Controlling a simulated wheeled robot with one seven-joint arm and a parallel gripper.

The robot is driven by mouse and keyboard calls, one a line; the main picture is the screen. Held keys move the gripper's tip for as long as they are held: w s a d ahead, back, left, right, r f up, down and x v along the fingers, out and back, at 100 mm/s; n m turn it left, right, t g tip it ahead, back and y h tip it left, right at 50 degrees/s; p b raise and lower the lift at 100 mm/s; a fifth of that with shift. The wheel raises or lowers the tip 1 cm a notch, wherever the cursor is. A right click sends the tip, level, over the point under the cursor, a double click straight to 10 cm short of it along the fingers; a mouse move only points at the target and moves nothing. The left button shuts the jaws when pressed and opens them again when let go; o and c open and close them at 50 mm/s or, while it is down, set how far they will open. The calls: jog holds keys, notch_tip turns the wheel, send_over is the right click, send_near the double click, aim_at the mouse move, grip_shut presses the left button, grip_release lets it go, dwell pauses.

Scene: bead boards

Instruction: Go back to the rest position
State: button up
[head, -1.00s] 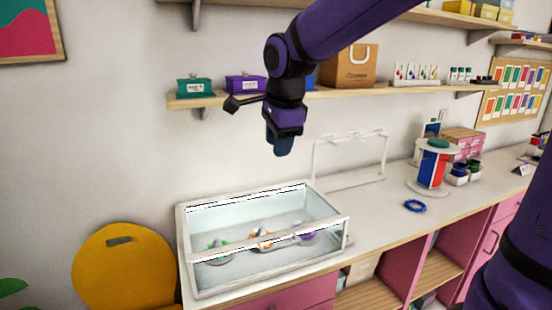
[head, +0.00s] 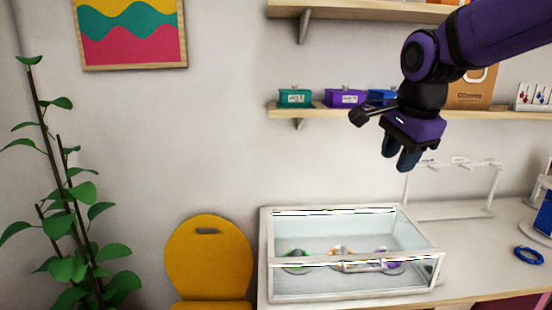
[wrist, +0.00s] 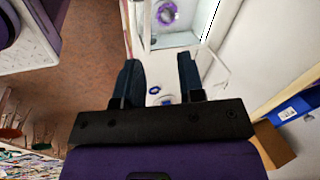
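My gripper (head: 401,158) hangs in the air above the right part of the glass-walled case, in front of the wall shelf, in the head view. In the wrist view its two dark fingers (wrist: 160,82) stand apart with nothing between them, so it is open and empty. The glass-walled case (head: 268,264) stands on the white counter (head: 455,278), with several small coloured pieces inside, among them a green one (head: 297,262) and a purple one (head: 382,262).
A wall shelf (head: 335,112) close behind my gripper holds a teal box (head: 295,98), a purple box (head: 345,98) and a paper bag (head: 468,95). A white rack (head: 498,190) and a blue ring (head: 529,256) are on the counter. A yellow chair (head: 208,262) and a plant (head: 75,235) stand left.

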jog(key=s+d+f+n, duration=0.1)
jog(key=s+d+n, duration=0.1)
jog(key=s+n, duration=0.5)
jog(key=s+d+f+n+t, duration=0.1)
jog(key=s+d+n, duration=0.2)
jog(key=s+n, duration=0.5)
jog(key=s, duration=0.3)
jog(key=shift+d+f+t, duration=0.25)
jog(key=shift+t, duration=0.05)
